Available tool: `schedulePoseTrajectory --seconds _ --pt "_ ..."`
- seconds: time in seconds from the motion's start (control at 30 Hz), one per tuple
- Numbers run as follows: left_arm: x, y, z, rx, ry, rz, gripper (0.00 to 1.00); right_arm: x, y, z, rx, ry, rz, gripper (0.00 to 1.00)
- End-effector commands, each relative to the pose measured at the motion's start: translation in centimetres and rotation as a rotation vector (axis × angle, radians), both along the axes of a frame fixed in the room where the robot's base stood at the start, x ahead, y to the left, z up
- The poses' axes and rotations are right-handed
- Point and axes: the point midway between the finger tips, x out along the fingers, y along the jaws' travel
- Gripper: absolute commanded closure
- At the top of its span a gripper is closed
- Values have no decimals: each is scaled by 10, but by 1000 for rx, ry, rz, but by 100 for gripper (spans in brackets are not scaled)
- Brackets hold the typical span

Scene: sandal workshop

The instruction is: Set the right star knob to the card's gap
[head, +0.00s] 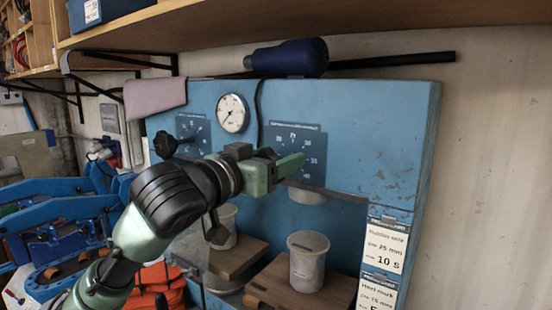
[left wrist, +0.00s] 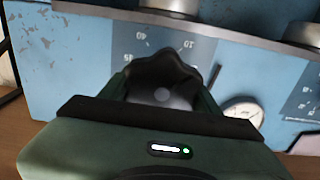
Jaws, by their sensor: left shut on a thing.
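My left gripper (head: 288,166) reaches the right dial plate (head: 297,137) on the blue press panel. In the left wrist view my left gripper (left wrist: 163,88) is shut on the dark right star knob (left wrist: 163,70), with a finger on each side. The head view hides this knob behind the gripper. Numbers show around the knob, but its setting cannot be read. A lower card (head: 378,292) reads 15 mm and is cut off. My right gripper is not in view.
The left star knob (head: 165,145) and a round gauge (head: 232,113) are left of my gripper. A white cup (head: 306,262) stands on a wooden block below. A blue-handled tool (head: 290,57) lies above the panel, and a pink cloth (head: 155,97) hangs at its left corner.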

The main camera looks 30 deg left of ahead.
Motion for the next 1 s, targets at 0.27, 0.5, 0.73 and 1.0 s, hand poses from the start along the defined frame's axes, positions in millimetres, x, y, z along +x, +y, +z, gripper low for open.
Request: schedulePoseTrajectory --seconds 0.27,0.5,0.73,1.0 --pt "0 -1 1 69 -8 1 78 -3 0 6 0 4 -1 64" --pt "0 -2 2 233 -29 2 78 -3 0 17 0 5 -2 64" --pt "-1 -5 1 430 -57 0 78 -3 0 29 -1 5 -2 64" --pt "-1 -6 -1 624 -84 0 78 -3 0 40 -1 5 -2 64"
